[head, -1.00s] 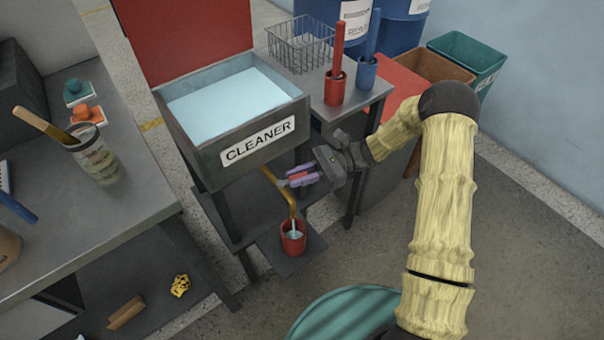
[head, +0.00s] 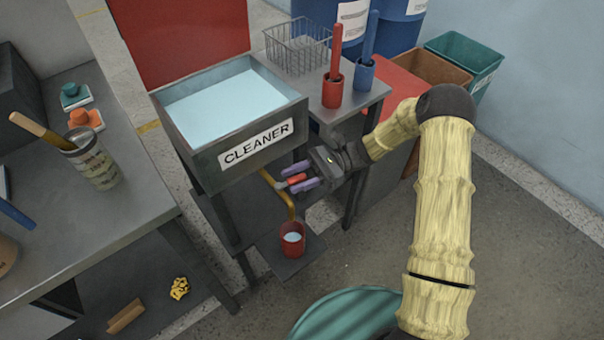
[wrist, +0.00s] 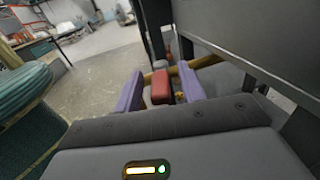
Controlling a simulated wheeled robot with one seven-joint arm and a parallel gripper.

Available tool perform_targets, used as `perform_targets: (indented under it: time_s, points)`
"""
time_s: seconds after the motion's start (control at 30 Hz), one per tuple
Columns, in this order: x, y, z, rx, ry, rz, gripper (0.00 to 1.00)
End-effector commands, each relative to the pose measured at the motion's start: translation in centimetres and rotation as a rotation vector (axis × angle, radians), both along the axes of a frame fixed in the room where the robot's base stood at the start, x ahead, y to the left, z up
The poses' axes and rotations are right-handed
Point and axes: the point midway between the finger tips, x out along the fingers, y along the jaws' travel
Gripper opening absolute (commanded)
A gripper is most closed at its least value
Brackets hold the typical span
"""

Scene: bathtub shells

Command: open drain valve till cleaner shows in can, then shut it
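The cleaner tank (head: 205,160), labelled CLEANER, holds pale blue liquid. A brass drain pipe (head: 291,207) comes from under it and bends down over a red can (head: 293,247). Pale liquid shows inside the can; no clear stream shows below the spout. The red valve handle (head: 297,179) lies between the purple fingers of my gripper (head: 299,178). In the wrist view, the red handle (wrist: 160,88) sits between the fingers (wrist: 160,90) with a gap on each side, so the gripper is open around it. The brass pipe (wrist: 207,61) passes behind the handle.
The can stands on a low dark shelf (head: 272,260). A side table holds a wire basket (head: 297,45) and red (head: 333,90) and blue (head: 365,75) holders. A workbench (head: 130,205) stands left, and a ribbed green object (head: 345,312) lies in front. Floor at right is clear.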

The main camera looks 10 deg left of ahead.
Motion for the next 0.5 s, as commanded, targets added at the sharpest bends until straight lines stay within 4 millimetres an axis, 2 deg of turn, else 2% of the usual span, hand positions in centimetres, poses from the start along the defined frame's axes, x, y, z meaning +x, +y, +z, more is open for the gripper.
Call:
perform_targets:
  time_s: [0.17, 0.5]
  points:
    - [0.6, -0.9, 0.0, 0.000, 0.000, -0.002, 0.40]
    - [4.0, -6.1, 0.0, 0.000, -0.002, -0.004, 0.40]
